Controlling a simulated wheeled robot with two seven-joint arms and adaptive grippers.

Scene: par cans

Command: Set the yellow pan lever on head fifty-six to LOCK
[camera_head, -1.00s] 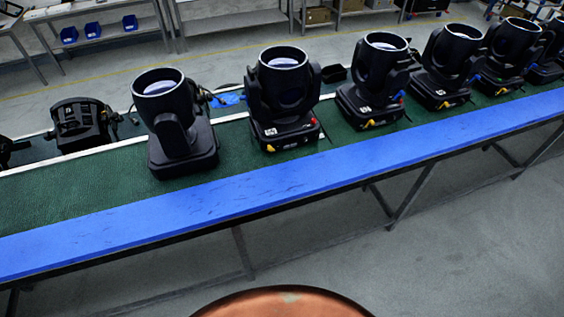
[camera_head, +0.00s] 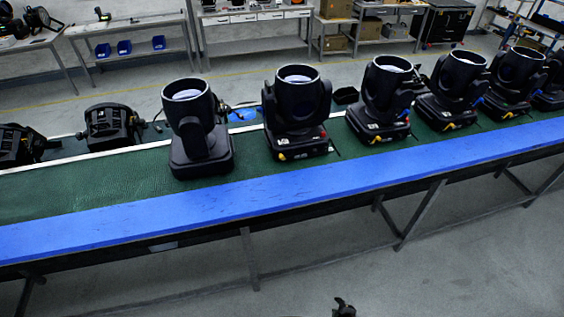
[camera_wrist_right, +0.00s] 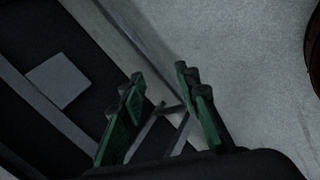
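Several black moving heads stand in a row on the green-topped bench (camera_head: 110,185). One head (camera_head: 297,105) near the middle has a small yellow lever (camera_head: 282,156) low on its base front and a red spot at the base's right. Other heads (camera_head: 385,95) to the right also show yellow levers (camera_head: 378,140). No head number is readable, so I cannot tell which is fifty-six. My right gripper (camera_head: 344,307) shows only as a small dark tip at the bottom edge, well below the bench. In the right wrist view its green-padded fingers (camera_wrist_right: 160,115) are apart with nothing between them. My left gripper is not in view.
A blue strip (camera_head: 250,196) runs along the bench's front edge, with metal legs (camera_head: 420,215) below. Another head (camera_head: 200,130) and smaller black units (camera_head: 112,125) stand to the left. Open grey floor lies in front. Shelves with blue bins (camera_head: 124,48) stand behind.

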